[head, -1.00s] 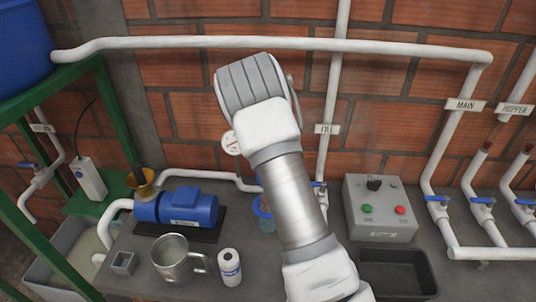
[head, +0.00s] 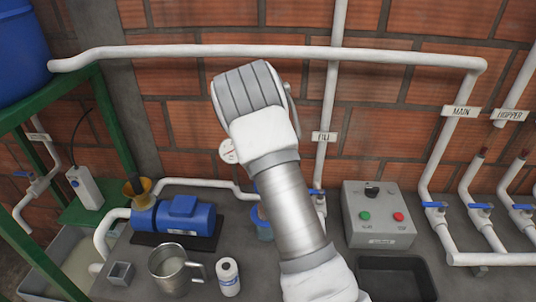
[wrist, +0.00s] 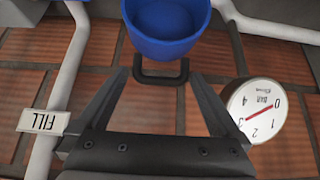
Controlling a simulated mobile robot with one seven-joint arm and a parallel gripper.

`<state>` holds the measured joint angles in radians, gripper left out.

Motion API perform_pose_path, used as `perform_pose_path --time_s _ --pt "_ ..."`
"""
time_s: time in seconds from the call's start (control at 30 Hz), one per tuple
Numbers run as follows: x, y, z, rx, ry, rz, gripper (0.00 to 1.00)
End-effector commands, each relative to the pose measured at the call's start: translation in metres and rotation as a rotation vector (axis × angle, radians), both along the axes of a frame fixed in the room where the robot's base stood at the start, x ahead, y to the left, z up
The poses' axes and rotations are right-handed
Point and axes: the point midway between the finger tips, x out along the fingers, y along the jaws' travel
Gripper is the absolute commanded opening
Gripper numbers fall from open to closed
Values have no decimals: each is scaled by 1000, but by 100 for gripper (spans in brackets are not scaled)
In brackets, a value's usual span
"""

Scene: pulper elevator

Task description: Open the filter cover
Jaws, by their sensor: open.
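The blue filter cover (wrist: 166,28) is at the top of the wrist view, which is upside down. A black loop handle (wrist: 161,81) stands out from its top. My gripper (wrist: 158,78) is open, with one dark finger on each side of the handle. The handle lies between the fingertips, with gaps on both sides, and nothing is gripped. In the head view, part of the blue and clear filter (head: 262,222) shows beside my arm, low on the wall. My arm hides the cover's handle and my fingers there.
A pressure gauge (wrist: 254,110) and the FILL pipe (wrist: 68,70) flank the filter. A white pipe (head: 270,51) runs across above.

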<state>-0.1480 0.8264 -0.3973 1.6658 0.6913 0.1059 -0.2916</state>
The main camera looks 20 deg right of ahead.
Motion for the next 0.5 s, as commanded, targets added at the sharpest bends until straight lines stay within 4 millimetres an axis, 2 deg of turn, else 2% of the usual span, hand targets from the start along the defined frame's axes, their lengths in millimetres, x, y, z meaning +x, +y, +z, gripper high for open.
perform_pose_path --time_s 0.17,0.5 --pt "-14 7 21 1 -3 0 100" --pt "-52 26 81 1 -4 3 100"
